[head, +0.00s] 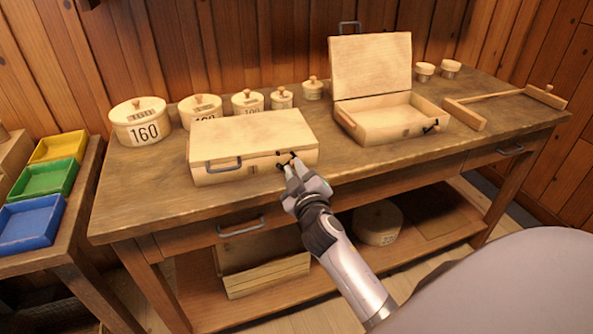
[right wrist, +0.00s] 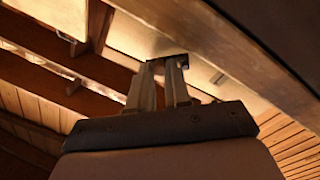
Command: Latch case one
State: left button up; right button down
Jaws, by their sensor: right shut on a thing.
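A closed pale wooden case (head: 252,138) lies on the workbench with its lid down, a metal handle (head: 223,165) on its front and a dark latch (head: 284,155) near the front right. My right gripper (head: 289,167) is at the case's front right, shut on the latch. In the right wrist view its fingers (right wrist: 164,82) meet at the dark latch piece (right wrist: 167,57). The latch is partly hidden by the fingers, so its exact position is unclear. A second case (head: 384,122) stands open to the right, its lid upright. Any case number is too small to read. My left gripper is not in view.
A wooden frame piece (head: 505,95) lies at the right. Yellow, green and blue trays (head: 30,222) sit on a side table. The bench's front left is clear.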

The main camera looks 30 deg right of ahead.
jog(key=n, duration=0.2)
jog(key=r+n+p, duration=0.1)
jog(key=n, duration=0.2)
jog(key=shift+w+a+r+n+p, duration=0.1)
jog(key=shift+a+r+n+p, duration=0.1)
jog(key=shift+a+n+p, duration=0.15)
jog(key=shift+w+a+r+n+p, duration=0.15)
jog(key=shift+a+n+p, duration=0.1)
jog(key=shift+n, duration=0.8)
jog(key=shift+w+a+r+n+p, duration=0.1)
jog(key=shift+a+n+p, duration=0.15)
jog(key=shift+n, duration=0.75)
jog(key=c, duration=1.1)
grip_release()
jog(key=shift+o, duration=0.2)
jog(key=v, duration=0.7)
jog(key=shift+b, duration=0.35)
jog(key=shift+s+a, duration=0.1)
jog(key=shift+s, duration=0.05)
